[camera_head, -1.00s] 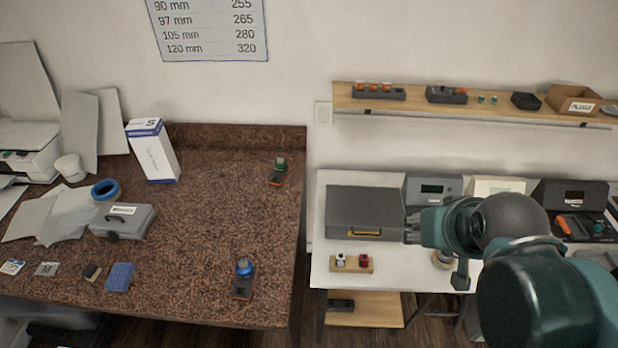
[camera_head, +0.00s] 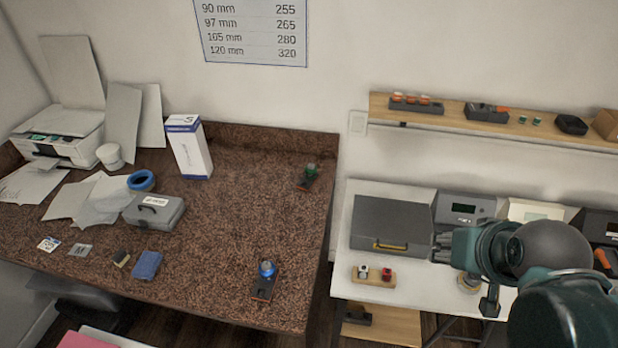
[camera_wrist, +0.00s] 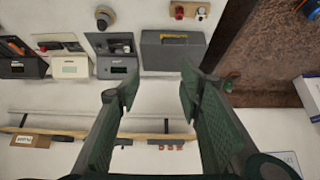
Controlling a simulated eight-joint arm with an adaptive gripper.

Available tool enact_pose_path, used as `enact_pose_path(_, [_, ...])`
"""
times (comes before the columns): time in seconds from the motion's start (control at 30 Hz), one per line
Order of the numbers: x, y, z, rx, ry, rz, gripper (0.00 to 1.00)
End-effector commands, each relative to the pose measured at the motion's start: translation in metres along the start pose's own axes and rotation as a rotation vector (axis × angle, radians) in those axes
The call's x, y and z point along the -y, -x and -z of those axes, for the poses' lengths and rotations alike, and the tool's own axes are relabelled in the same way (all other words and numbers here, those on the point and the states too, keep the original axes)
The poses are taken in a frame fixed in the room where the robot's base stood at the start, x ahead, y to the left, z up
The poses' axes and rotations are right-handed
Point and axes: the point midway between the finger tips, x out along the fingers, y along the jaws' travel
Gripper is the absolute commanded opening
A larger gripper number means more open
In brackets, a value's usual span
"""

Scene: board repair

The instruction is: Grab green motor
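The green motor (camera_head: 310,170) stands on a small dark base near the back right corner of the brown granite counter (camera_head: 225,235). In the wrist view a small green motor (camera_wrist: 228,86) shows at the counter's edge, just right of my right finger. My gripper (camera_head: 440,246) is at the right in the head view, in front of the grey case and well to the right of the green motor. In the wrist view my gripper (camera_wrist: 158,85) has its two fingers spread wide with nothing between them.
A blue motor (camera_head: 267,270) stands on a base at the counter's front right. A grey case (camera_head: 390,225) and a wooden holder (camera_head: 373,276) with small parts are on the white table. A wall shelf (camera_head: 450,112) runs above. The counter's middle is clear.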

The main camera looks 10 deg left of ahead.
Motion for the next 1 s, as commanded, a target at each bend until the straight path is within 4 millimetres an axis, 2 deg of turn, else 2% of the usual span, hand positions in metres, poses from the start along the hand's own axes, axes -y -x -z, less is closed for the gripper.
enact_pose_path(0.07, [0.000,0.000,0.000,0.000,0.000,0.000,0.48])
enact_pose_path(0.57, [0.002,0.000,0.007,0.006,0.011,0.003,0.48])
enact_pose_path(0.77, [0.008,0.000,0.029,0.026,0.042,0.011,0.48])
enact_pose_path(1.0, [0.021,-0.004,0.066,0.065,0.103,0.027,0.48])
